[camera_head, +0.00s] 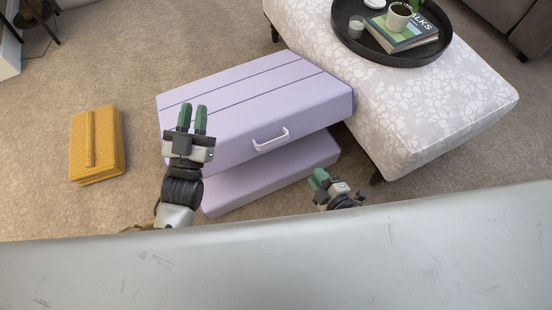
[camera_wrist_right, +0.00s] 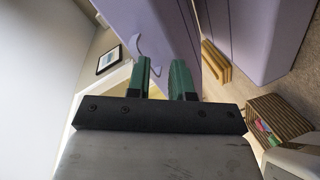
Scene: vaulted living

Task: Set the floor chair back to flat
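The lavender floor chair (camera_head: 262,92) is in the middle of the head view. Its upper padded section, with two seam lines, is tilted above a lower lavender slab (camera_head: 270,185), with a wedge-shaped gap between them. A pale handle (camera_head: 271,139) is on the upper section's near edge. My left gripper (camera_head: 192,117) is in front of the upper section's left part, open and empty. My right gripper (camera_head: 319,180) is low near the lower slab's right end. In the right wrist view its fingers (camera_wrist_right: 161,75) are apart and empty, with lavender panels (camera_wrist_right: 160,28) beyond.
A patterned ottoman (camera_head: 440,115) with a black tray (camera_head: 372,50) stands close on the right. A yellow ribbed box (camera_head: 109,150) lies on the carpet at left. A striped basket (camera_wrist_right: 283,117) shows in the right wrist view. Carpet left of the chair is mostly clear.

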